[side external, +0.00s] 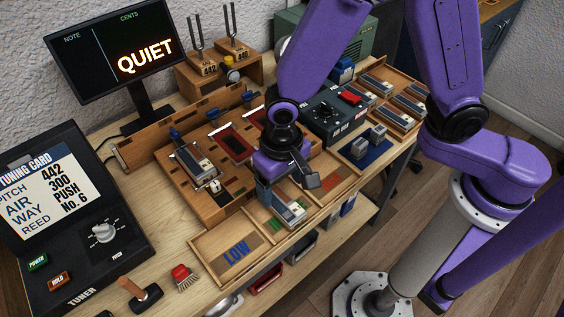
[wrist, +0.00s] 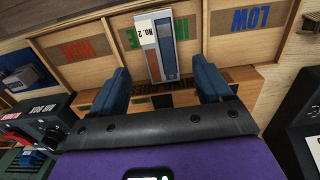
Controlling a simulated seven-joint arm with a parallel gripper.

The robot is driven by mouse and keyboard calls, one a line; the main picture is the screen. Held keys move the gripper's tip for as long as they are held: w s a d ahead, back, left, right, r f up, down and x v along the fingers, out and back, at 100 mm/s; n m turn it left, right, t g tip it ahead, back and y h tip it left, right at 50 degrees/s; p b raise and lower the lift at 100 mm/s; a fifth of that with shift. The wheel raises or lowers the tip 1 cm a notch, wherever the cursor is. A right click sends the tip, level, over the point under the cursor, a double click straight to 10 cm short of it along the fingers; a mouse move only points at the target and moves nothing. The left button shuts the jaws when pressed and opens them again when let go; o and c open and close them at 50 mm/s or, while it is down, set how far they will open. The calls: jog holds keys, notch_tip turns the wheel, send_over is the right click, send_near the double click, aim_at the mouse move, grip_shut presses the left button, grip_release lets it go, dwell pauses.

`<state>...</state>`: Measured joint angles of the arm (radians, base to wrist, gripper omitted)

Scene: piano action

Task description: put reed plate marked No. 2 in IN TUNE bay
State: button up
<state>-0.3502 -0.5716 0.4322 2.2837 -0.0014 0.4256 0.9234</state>
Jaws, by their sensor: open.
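The reed plate marked No. 2 (wrist: 158,48) is a flat block with a white label, a brown strip and blue-grey parts. It lies in the middle bay, over the green lettering of the IN TUNE bay (wrist: 187,30), covering part of it. In the side view the plate (side external: 290,210) shows just below my gripper (side external: 277,195), beside the green lettering. In the wrist view my gripper (wrist: 163,76) is open, with one blue finger on each side of the plate and a gap to each. Contact between plate and tray floor is partly hidden.
The LOW bay (side external: 212,245) and the HIGH bay (wrist: 102,48) flank the middle bay and look empty. Low wooden dividers separate them. A wooden bench with another reed plate (side external: 194,163) stands behind. The tuner's screen (side external: 113,50) reads QUIET.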

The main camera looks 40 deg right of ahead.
aim_at(285, 201)
notch_tip(285, 201, up, 6)
jog(key=shift+r, duration=0.15)
jog(key=shift+d, duration=0.1)
jog(key=s+d+r+n, duration=0.3)
jog(key=s+d+n, duration=0.3)
jog(key=d, duration=0.4)
jog(key=s+d+r+n, duration=0.3)
jog(key=s+d+n, duration=0.3)
jog(key=d, duration=0.5)
jog(key=shift+s+d+r+n, duration=0.3)
jog(key=shift+s+r, duration=0.1)
jog(key=shift+s, duration=0.25)
